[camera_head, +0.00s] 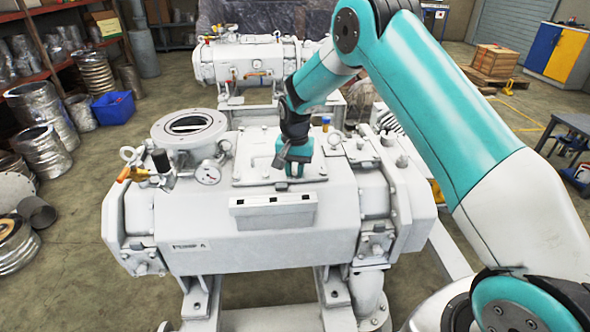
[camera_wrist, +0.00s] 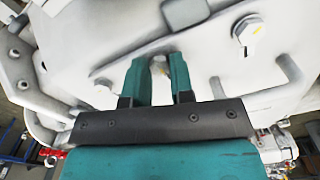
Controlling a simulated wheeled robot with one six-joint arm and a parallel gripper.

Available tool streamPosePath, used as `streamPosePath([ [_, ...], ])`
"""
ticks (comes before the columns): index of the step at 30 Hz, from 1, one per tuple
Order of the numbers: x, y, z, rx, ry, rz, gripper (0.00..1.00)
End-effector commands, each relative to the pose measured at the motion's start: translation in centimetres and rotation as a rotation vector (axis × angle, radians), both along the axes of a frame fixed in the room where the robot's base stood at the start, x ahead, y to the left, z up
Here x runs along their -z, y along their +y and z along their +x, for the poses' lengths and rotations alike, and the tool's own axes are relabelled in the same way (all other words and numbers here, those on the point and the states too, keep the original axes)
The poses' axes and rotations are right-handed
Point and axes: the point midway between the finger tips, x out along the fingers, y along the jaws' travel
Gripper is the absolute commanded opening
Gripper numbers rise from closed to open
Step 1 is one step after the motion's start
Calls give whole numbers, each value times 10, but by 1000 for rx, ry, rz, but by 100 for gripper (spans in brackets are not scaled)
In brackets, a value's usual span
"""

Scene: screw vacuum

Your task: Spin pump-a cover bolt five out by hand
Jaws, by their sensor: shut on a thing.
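Pump A (camera_head: 190,246) is the large white pump in front, with a label on its face. Its flat cover plate (camera_head: 252,158) lies on top and shows close up in the wrist view (camera_wrist: 205,60). My gripper (camera_head: 293,173) points down at the front right part of the cover. In the wrist view my gripper (camera_wrist: 160,66) has its two teal fingers on either side of a bolt head (camera_wrist: 159,68) and is shut on it. The bolt's lower part is hidden.
A white box (camera_head: 272,203) with small dark marks sits on the pump's front edge. A gauge (camera_head: 207,173), an orange-handled valve (camera_head: 130,174) and a round flange (camera_head: 188,126) stand left of the cover. A second pump (camera_head: 250,62) stands behind.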

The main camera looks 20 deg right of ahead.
Motion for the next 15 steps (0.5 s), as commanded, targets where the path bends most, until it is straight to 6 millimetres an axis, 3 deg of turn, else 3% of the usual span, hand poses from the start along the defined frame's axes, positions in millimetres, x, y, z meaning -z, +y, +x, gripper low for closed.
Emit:
streamPosePath([
  [15, 2, 0, -1, -489, 2, 0, 0],
])
